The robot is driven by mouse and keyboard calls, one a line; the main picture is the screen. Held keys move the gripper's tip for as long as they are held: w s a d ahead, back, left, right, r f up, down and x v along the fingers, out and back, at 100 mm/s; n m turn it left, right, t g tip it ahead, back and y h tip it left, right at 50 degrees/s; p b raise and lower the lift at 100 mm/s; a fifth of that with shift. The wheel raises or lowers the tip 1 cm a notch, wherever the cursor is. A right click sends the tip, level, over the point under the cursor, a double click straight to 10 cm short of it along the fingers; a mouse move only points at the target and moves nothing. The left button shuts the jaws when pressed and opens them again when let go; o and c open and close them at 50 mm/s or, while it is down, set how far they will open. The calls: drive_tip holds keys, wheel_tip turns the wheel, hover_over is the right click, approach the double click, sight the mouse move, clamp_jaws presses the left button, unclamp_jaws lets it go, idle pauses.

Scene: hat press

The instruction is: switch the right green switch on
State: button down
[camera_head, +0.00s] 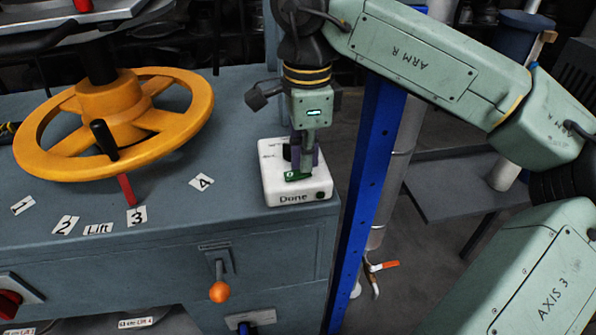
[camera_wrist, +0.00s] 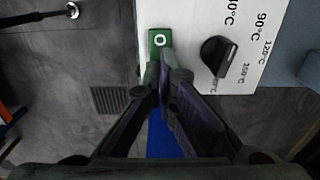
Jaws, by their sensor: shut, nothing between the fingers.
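The green switch (camera_head: 297,176) is on top of the white box (camera_head: 275,186) marked "Done", at the right end of the grey-blue bench. In the wrist view, the end of the green switch (camera_wrist: 159,38) marked "O" shows on the white panel. My gripper (camera_head: 301,166) is shut and empty, pointing down over the switch. In the wrist view, my gripper's fingertips (camera_wrist: 161,72) cover part of the switch just below the "O" mark. I cannot tell whether they touch it.
A black temperature knob (camera_wrist: 217,56) sits beside the switch. A yellow handwheel (camera_head: 115,125) with a black handle stands to the left. An orange-tipped lever (camera_head: 219,291) is on the bench front. A blue post (camera_head: 367,190) rises just right of the bench.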

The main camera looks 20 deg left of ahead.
drive_tip(key=shift+f, duration=0.4)
drive_tip(key=shift+r, duration=0.1)
drive_tip(key=shift+r+p, duration=2.45)
drive_tip(key=shift+r, duration=1.05)
drive_tip(key=shift+s+f, duration=0.1)
drive_tip(key=shift+f, duration=0.05)
